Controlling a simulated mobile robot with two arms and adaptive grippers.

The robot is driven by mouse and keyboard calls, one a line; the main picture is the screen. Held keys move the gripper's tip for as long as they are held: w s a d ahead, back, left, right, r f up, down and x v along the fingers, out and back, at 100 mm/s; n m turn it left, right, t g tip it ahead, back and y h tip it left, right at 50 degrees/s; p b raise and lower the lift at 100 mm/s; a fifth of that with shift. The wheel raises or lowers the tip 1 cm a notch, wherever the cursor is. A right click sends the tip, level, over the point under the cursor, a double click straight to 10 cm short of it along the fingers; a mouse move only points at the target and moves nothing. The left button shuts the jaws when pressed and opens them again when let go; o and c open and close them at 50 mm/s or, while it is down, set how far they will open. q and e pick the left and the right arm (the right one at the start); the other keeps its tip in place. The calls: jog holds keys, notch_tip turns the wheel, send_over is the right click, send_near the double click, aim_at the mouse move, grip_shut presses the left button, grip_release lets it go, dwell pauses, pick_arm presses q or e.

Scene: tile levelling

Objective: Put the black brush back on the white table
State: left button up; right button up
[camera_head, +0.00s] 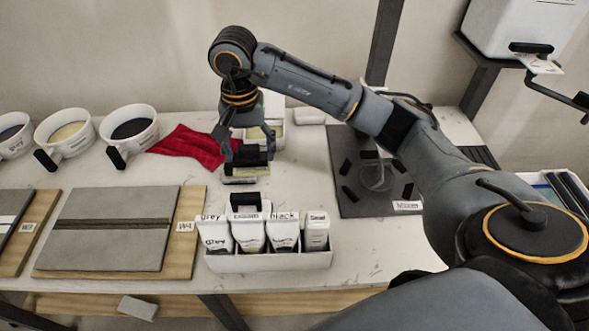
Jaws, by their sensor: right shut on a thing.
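My right gripper (248,150) reaches in from the right and points down over the white table (300,150). It is shut on a dark block-shaped thing, which I take to be the black brush (248,158). A pale, yellowish part shows just under the dark part (246,172). The brush is low over the table, between the red cloth and the bottle tray. I cannot tell whether it touches the tabletop. The fingers hide part of it. My left gripper is not in view.
A red cloth (190,146) lies left of the gripper, with white handled buckets (130,127) beyond. A white tray (270,262) of labelled containers stands in front. A dark mat (350,205) with small black pieces lies right. A tile board (115,225) lies front left.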

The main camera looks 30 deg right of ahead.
jog(key=d+f+p, duration=0.1)
jog(key=d+f, duration=0.3)
jog(key=w+d+f+p, duration=0.1)
jog(key=d+f+p, duration=0.1)
jog(key=d+f, duration=0.1)
jog(key=d+f+p, duration=0.1)
jog(key=d+f, duration=0.3)
jog(key=d, duration=0.1)
jog(key=shift+w+d+f, duration=0.15)
jog(key=shift+d+f, duration=0.1)
jog(key=shift+f, duration=0.3)
jog(key=shift+f, duration=0.2)
jog(key=o, duration=1.4)
jog(key=shift+r, duration=0.1)
